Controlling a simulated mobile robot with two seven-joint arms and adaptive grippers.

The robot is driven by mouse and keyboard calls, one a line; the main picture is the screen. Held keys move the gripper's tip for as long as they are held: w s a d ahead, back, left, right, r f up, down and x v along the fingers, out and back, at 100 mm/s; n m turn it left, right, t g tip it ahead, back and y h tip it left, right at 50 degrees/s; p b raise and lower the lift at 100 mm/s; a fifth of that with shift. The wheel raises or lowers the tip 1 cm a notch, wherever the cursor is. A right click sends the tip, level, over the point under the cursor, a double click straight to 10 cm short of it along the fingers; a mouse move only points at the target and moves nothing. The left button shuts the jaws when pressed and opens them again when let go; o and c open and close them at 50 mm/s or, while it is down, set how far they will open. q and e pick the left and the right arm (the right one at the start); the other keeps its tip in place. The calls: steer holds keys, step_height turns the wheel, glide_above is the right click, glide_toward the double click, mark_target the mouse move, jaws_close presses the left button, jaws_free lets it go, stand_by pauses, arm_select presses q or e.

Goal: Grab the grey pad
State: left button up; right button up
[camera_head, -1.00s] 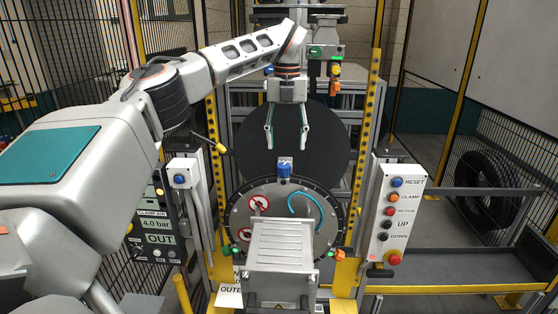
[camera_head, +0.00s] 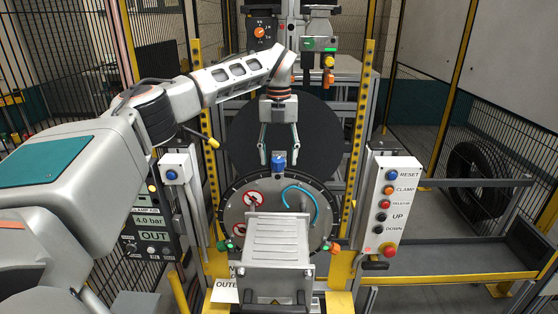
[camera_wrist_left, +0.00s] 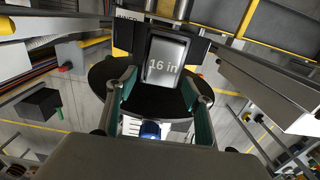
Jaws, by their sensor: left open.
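My left gripper (camera_head: 279,160) is open and points down, its two fingers apart. In the head view its fingertips are near a blue knob (camera_head: 278,166) at the top of a round grey plate; contact cannot be told. The wrist view shows my left gripper (camera_wrist_left: 160,100) with a grey pad marked "16 in" (camera_wrist_left: 165,62) beyond and between the fingers. That view also shows the blue knob (camera_wrist_left: 150,130). A ribbed grey block (camera_head: 277,240) stands lower in front in the head view; I cannot tell whether it is the same as the pad. My right gripper is out of view.
A black disc (camera_head: 285,125) stands behind the gripper. Yellow uprights (camera_head: 357,130) flank it. A button panel (camera_head: 391,205) is at the right and a gauge panel (camera_head: 150,222) at the left. A tyre (camera_head: 480,180) stands farther right.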

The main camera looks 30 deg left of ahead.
arm_select(q)
steer(key=c, duration=1.3)
